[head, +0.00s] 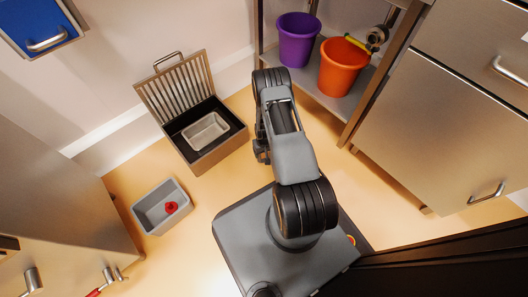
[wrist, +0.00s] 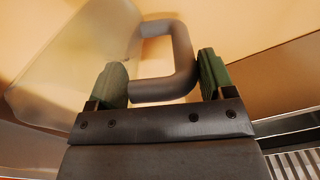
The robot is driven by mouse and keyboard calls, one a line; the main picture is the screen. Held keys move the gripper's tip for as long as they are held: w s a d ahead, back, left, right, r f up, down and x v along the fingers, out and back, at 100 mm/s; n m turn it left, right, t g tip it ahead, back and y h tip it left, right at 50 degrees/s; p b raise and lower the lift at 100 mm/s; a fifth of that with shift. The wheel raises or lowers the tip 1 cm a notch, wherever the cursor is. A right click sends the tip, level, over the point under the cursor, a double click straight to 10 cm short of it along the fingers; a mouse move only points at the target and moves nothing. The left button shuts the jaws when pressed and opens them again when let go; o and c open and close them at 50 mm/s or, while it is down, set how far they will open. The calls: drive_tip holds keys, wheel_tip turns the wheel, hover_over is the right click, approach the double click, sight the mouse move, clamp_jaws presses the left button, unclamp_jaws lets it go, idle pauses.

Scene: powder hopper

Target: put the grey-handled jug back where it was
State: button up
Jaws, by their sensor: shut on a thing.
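The jug (wrist: 75,60) shows in the wrist view as a pale see-through body on the left, with a thick grey handle (wrist: 183,50). My gripper (wrist: 162,80) has green-padded fingers, one on each side of the lower part of the handle, and is shut on it. The jug's body lies beyond and to the left of the fingers and looks tilted in this view. Whether anything is in it I cannot tell. In the head view the jug and my gripper are hidden behind my arm.
A purple bucket (head: 298,38) and an orange bucket (head: 342,66) stand on a low shelf (head: 330,98). An open box with a slatted lid (head: 176,90) holds a pale tray (head: 206,131). A grey bin (head: 150,212) holds a red item. Steel cabinets (head: 425,130) flank the right.

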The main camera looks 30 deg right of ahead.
drive_tip(key=o, duration=1.3)
drive_tip(key=shift+f, duration=0.1)
wheel_tip(320, 180, up, 12)
drive_tip(key=p, duration=0.6)
drive_tip(key=a+r+n+t, duration=0.1)
drive_tip(key=a+r, duration=0.2)
drive_tip(key=r, duration=1.1)
drive_tip(key=a+r, duration=0.4)
drive_tip(key=r, duration=0.9)
drive_tip(key=shift+n+t, duration=0.6)
drive_tip(key=shift+t, duration=0.2)
drive_tip(key=s+a+r, duration=0.2)
drive_tip(key=s+r, duration=0.2)
drive_tip(key=r, duration=0.1)
drive_tip(key=s+a+r, duration=0.2)
drive_tip(key=s+r, duration=0.2)
drive_tip(key=s, duration=0.1)
drive_tip(key=s+a+r, duration=0.2)
drive_tip(key=s+r, duration=0.2)
drive_tip(key=r, duration=0.1)
drive_tip(key=shift+s+a+r, duration=0.1)
drive_tip(key=shift+s+r, duration=0.2)
drive_tip(key=shift+r, duration=0.05)
